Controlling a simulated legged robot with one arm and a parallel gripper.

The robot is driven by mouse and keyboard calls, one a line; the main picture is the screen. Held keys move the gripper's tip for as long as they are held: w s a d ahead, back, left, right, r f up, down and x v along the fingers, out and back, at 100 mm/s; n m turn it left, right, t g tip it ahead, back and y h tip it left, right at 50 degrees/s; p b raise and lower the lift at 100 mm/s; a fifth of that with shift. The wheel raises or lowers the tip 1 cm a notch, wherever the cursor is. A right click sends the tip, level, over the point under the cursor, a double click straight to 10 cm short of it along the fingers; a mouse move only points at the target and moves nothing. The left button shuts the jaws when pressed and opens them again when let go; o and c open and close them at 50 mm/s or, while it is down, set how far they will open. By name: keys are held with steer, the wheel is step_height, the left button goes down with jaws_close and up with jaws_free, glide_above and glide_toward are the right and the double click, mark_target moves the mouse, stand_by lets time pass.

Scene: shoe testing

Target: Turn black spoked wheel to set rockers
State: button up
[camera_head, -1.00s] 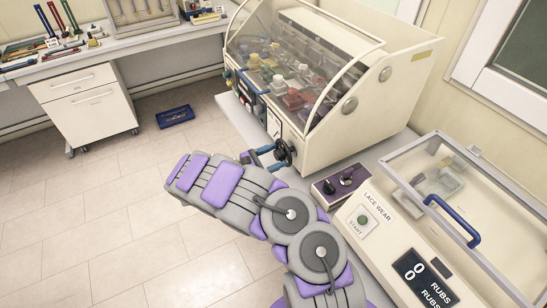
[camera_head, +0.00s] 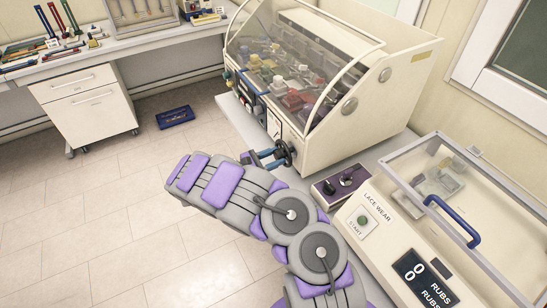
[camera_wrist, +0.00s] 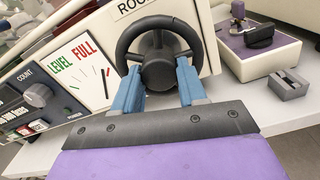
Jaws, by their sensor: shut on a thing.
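The black spoked wheel (camera_wrist: 160,30) is on the cream front panel of the clear-hooded machine, beside a gauge. It also shows in the head view (camera_head: 285,152), partly hidden by my gripper. My gripper (camera_wrist: 160,85) has its two blue fingers on either side of the wheel's lower part and hub, shut on it. In the head view my gripper (camera_head: 268,156) reaches the wheel from the left. The gauge (camera_wrist: 85,72) reads LEVEL in green and FULL in red; its dark needle stands near the red mark. The rockers cannot be made out clearly.
A purple-topped box with a black knob (camera_wrist: 260,38) and a small grey block (camera_wrist: 288,84) sit right of the wheel. A count panel (camera_wrist: 35,100) is on the left. The lace wear tester (camera_head: 430,235) stands at right. The floor at left is mostly clear.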

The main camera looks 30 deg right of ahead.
steer(key=n+p, duration=0.1)
steer(key=n, duration=0.1)
steer(key=n+p, duration=0.2)
steer(key=shift+r+n, duration=0.2)
steer(key=shift+n, duration=0.1)
steer(key=n+p, duration=0.2)
steer(key=n, duration=0.2)
steer(key=shift+n, duration=0.4)
steer(key=shift+n+p, duration=0.3)
steer(key=o, duration=1.1)
steer(key=shift+f, duration=0.15)
steer(key=shift+c, duration=0.2)
steer(key=a, duration=1.7)
steer(key=shift+s+a+p, duration=0.25)
steer(key=shift+a+p, duration=0.05)
